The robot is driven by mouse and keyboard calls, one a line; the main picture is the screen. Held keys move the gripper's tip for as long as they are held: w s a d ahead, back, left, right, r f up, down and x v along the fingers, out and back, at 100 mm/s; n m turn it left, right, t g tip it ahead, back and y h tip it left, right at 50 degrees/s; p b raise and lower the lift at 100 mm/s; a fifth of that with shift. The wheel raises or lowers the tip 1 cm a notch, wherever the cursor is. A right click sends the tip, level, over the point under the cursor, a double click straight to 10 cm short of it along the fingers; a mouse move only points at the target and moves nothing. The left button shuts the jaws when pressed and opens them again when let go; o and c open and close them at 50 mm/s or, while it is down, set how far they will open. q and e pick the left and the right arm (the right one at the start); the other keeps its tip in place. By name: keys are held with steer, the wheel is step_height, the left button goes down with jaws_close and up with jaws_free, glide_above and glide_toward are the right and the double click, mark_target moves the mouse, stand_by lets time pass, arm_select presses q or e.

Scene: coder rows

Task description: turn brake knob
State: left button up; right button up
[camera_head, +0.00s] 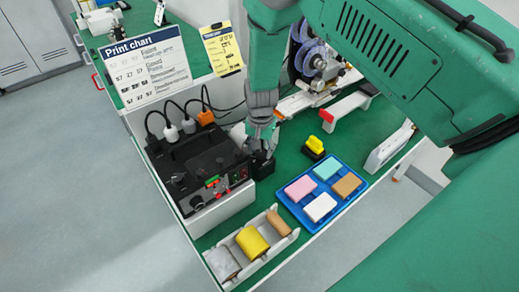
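A black control box (190,160) with knobs, small coloured buttons and a red-lit panel sits on the left part of the green bench. Dark knobs (197,202) show on its near left end; I cannot tell which knob is the brake knob. My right gripper (262,154) points down at the right end of the box, close to or touching it. Its dark fingers blend with the black parts there, so what lies between them is hidden and its opening is unclear. My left gripper is not in view.
A blue tray (352,205) with coloured blocks lies right of the gripper. A yellow-topped black piece (314,146) stands behind it. A white holder with rolls (243,254) is at the front edge. A print chart (146,66) stands behind the box. Reels (312,58) are at the back.

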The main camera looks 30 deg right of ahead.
mark_target(260, 151)
step_height(260, 151, up, 12)
steer(key=shift+f, duration=0.2)
stand_by(0.6)
